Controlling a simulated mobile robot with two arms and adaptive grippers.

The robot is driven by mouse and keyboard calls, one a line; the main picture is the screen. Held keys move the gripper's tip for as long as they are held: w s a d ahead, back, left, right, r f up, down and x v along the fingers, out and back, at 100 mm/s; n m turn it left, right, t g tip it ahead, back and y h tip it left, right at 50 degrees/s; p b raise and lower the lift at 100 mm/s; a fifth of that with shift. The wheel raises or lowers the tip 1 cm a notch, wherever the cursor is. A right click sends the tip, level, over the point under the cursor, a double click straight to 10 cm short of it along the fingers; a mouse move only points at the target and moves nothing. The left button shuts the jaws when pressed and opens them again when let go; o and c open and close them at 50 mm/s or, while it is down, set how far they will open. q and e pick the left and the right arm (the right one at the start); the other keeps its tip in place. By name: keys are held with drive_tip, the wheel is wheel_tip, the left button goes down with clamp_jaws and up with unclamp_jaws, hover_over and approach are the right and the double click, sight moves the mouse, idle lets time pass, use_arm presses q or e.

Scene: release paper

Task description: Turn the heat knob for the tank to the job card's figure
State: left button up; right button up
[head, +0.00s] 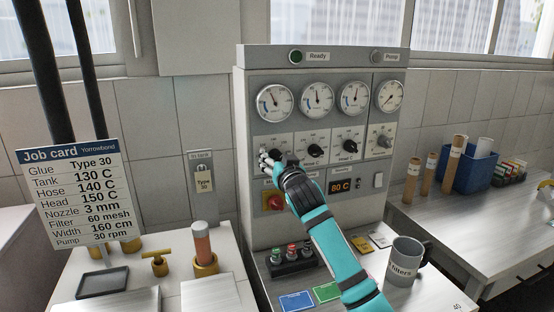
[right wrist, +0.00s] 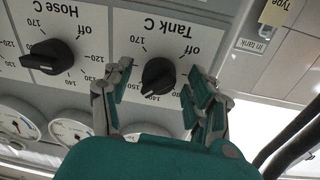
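The job card (head: 76,190) at the left reads Tank 130 C. The tank heat knob (right wrist: 158,77) is black, under the label "Tank C", upside down in the right wrist view. Its scale shows off, 140, 150 and 170; I cannot read its setting surely. My right gripper (head: 270,162) is at the leftmost knob on the grey panel (head: 304,225) and largely hides it in the head view. In the right wrist view its open fingers (right wrist: 158,70) stand on either side of the tank knob, with gaps showing. My left gripper is not in view.
The Hose C knob (right wrist: 48,56) is close beside the tank knob. Dial gauges (head: 317,100) sit above the knobs. A red switch (head: 273,201) and an 80 C display (head: 340,187) are below. A grey mug (head: 402,262) and push buttons (head: 291,256) stand in front.

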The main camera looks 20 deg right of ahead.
drive_tip(key=c, duration=1.1)
drive_tip(key=shift+n, duration=0.4)
drive_tip(key=n+p, duration=0.2)
drive_tip(key=n, duration=0.1)
drive_tip(key=shift+n, duration=0.3)
drive_tip(key=n+p, duration=0.2)
drive_tip(key=n, duration=0.2)
drive_tip(key=shift+n, duration=0.4)
drive_tip(key=n+p, duration=0.1)
drive_tip(key=n, duration=0.1)
drive_tip(key=n+p, duration=0.1)
drive_tip(key=n, duration=0.2)
drive_tip(key=shift+d+n+t+y, duration=0.1)
drive_tip(key=shift+n+t+y, duration=0.2)
drive_tip(key=shift+y, duration=0.1)
drive_tip(key=shift+f+n+p, duration=0.1)
drive_tip(key=shift+n+p, duration=0.7)
drive_tip(key=shift+n, duration=1)
